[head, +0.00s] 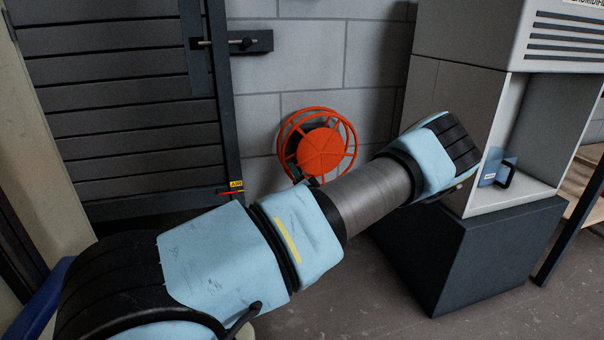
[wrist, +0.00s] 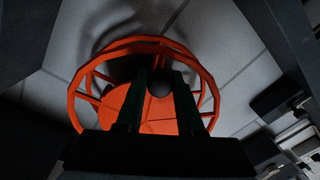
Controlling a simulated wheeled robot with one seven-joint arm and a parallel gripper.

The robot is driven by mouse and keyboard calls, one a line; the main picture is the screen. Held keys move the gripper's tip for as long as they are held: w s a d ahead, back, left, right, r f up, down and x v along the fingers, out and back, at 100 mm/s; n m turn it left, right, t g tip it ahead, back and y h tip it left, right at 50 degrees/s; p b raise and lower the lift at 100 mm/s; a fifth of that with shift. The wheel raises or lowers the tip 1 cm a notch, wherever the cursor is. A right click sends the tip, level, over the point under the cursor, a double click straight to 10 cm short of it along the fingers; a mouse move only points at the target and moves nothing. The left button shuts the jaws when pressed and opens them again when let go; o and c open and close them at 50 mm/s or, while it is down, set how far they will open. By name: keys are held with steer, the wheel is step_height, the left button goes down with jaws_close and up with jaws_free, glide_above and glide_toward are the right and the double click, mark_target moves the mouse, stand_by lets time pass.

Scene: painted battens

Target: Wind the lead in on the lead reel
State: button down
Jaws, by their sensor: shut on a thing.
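The lead reel (head: 322,150) is an orange wire-framed drum with an orange disc face, mounted low on the grey block wall. In the wrist view the reel (wrist: 113,101) fills the middle, seen face-on and tilted. My gripper (wrist: 161,92) has its two dark fingers over the reel's face, shut on a dark round knob (wrist: 160,82), which looks like the reel's crank handle. The fingers hide part of the face. No lead can be made out in either view.
A dark slatted door (head: 130,100) with a bolt (head: 235,42) stands left of the reel. To the right is a grey dispenser cabinet (head: 455,100) on a dark plinth (head: 460,255), with a blue mug (head: 490,170) in its bay. Bare wall surrounds the reel.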

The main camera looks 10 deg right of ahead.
mark_target(292, 149)
steer(key=r+m, duration=0.1)
steer(key=r+m+p, duration=0.1)
steer(key=m, duration=0.1)
steer(key=r+m+p, duration=0.1)
steer(key=r, duration=0.1)
steer(key=shift+s+a+m+h, duration=0.1)
steer(key=shift+a+m+h, duration=0.25)
steer(key=shift+m+h, duration=0.05)
steer(key=shift+r+m+p, duration=0.85)
steer(key=shift+r+m, duration=0.25)
steer(key=shift+m, duration=0.4)
steer(key=shift+d, duration=0.1)
steer(key=c, duration=0.5)
jaws_free()
steer(key=shift+c, duration=0.2)
steer(key=shift+s, duration=0.1)
steer(key=s+d+p, duration=0.1)
steer(key=s, duration=0.9)
steer(key=shift+s+f, duration=0.25)
